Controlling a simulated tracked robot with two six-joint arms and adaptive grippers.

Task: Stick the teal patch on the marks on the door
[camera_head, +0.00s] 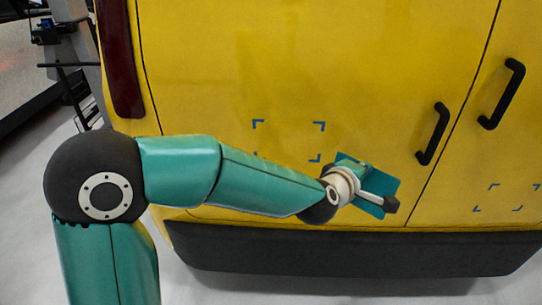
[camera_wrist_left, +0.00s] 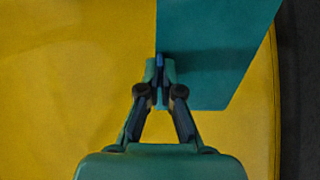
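The teal patch (camera_head: 378,184) is a flat sheet in front of the lower part of the yellow door (camera_head: 210,80), partly hidden behind my left wrist. Blue corner marks (camera_head: 289,141) are on the left door, up and to the left of the patch. In the left wrist view my left gripper (camera_wrist_left: 160,68) is shut on the left edge of the patch (camera_wrist_left: 212,55), with the yellow panel behind. I cannot tell whether the patch touches the door. My right gripper is not in view.
A second set of blue corner marks (camera_head: 507,197) is on the right door. Black handles (camera_head: 433,134) (camera_head: 502,94) stand out on either side of the door seam. A dark bumper (camera_head: 350,252) runs below. Grey equipment (camera_head: 65,45) stands at the far left.

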